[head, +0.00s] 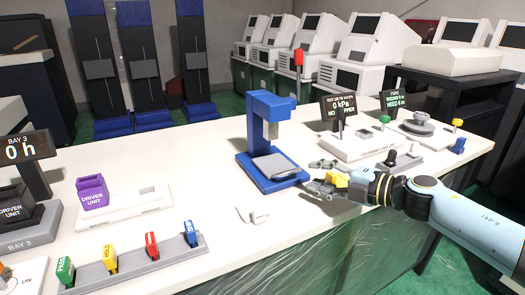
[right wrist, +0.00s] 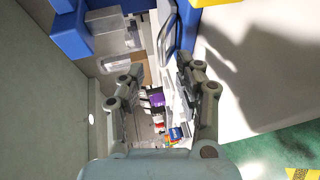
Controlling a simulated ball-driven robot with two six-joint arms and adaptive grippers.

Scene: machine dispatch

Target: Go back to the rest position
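My right gripper (head: 318,176) reaches in from the right in the head view, over the white table (head: 205,165), just right of the blue press-like stand (head: 268,140). Its fingers are spread, with nothing held between them. In the right wrist view the two fingers of the gripper (right wrist: 161,68) stand apart, and the blue stand (right wrist: 75,35) shows at the upper left. Whether the fingers touch the stand cannot be told. My left gripper is in neither view.
A purple driver unit (head: 92,191) sits on a white base at the left. A rack of coloured tags (head: 130,262) lies along the front edge. A 0 kPa test station (head: 362,143) stands behind my right gripper. A small white block (head: 254,214) lies at the front.

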